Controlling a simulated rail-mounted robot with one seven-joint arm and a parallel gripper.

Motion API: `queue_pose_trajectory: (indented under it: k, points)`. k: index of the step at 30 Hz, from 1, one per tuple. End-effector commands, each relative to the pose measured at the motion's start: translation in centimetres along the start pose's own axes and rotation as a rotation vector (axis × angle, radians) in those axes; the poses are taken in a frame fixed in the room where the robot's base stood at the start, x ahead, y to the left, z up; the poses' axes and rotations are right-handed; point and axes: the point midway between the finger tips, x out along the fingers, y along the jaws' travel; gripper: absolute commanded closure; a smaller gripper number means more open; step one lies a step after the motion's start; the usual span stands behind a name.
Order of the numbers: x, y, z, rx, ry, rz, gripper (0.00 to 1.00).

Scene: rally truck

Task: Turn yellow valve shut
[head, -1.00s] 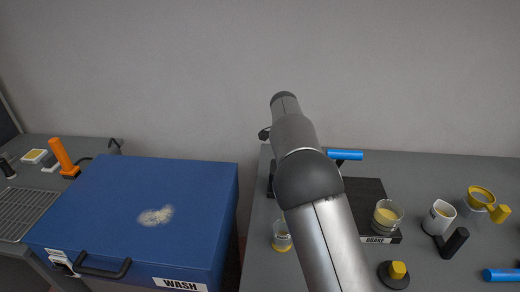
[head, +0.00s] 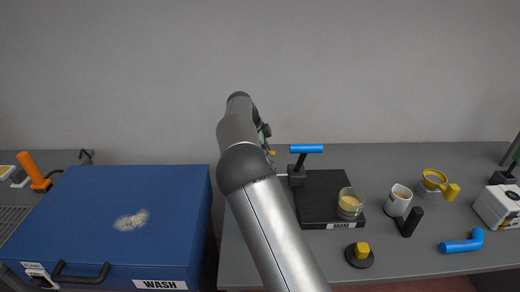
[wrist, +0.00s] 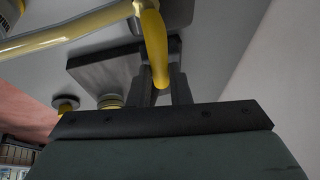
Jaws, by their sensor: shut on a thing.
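In the wrist view, a yellow valve lever (wrist: 153,38) runs down between the two dark fingers of my gripper (wrist: 164,90), which are shut on it. The lever's top end meets a yellow tube (wrist: 70,28) that runs off to the left. In the head view, my arm hides most of my gripper (head: 264,134) and the valve. A small yellow bit (head: 271,153) shows beside the gripper, perhaps part of the valve. I cannot tell from these frames how far the valve is turned.
A black board (head: 320,188) bears a beaker (head: 349,206) of yellow liquid. A blue T-handle (head: 306,149) stands at its left. To the right are a mug (head: 399,201), a yellow cup (head: 433,182) and a blue elbow (head: 463,243). A blue wash box (head: 110,225) stands left.

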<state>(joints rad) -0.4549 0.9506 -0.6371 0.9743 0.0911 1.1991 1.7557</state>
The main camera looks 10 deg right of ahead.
Motion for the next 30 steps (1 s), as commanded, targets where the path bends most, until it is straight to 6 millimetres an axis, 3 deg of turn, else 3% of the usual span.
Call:
queue_pose_trajectory:
  k: [6,7,9,21,26,30]
  points:
    - [0.0,0.0,0.1,-0.001,-0.002,0.0,1.0]
    - [0.0,0.0,0.1,-0.001,-0.002,0.0,0.8]
    - [0.0,0.0,0.1,-0.002,-0.002,0.0,0.61]
    - [-0.7,0.0,0.1,-0.002,-0.001,-0.002,0.61]
    - [-3.4,0.0,0.1,-0.001,-0.003,-0.005,0.61]
    - [-6.8,-0.1,0.1,-0.001,-0.003,-0.007,0.61]
